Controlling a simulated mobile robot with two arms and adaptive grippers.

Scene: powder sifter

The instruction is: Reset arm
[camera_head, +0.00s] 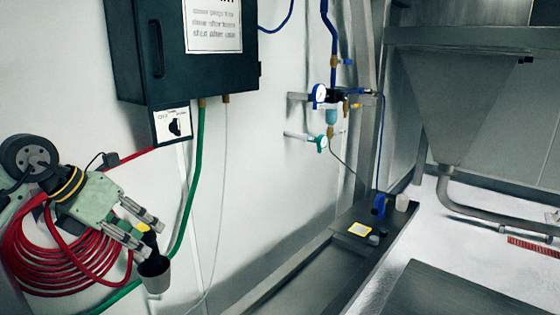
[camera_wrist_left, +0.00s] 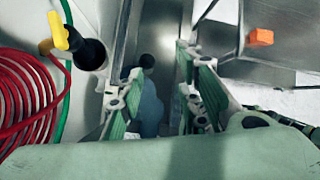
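My left gripper (camera_head: 151,238) is at the lower left of the head view, in front of the coiled red hose. Its two fingers are apart, and in the left wrist view the gap between its fingers (camera_wrist_left: 158,68) holds nothing. Just beyond the fingertips in the head view, a grey cup-shaped holder (camera_head: 155,282) contains a dark tool with a yellow part. In the left wrist view the dark tool (camera_wrist_left: 88,54) with its yellow lever sits left of the fingers, apart from them. My right gripper is not in view.
A dark control box (camera_head: 180,75) hangs on the wall above. The red hose coil (camera_head: 60,250) and a green hose (camera_head: 189,200) are near the left arm. A gauge and valve assembly (camera_head: 325,95), a dark bench (camera_head: 330,250) and a grey hopper (camera_head: 455,110) are farther right.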

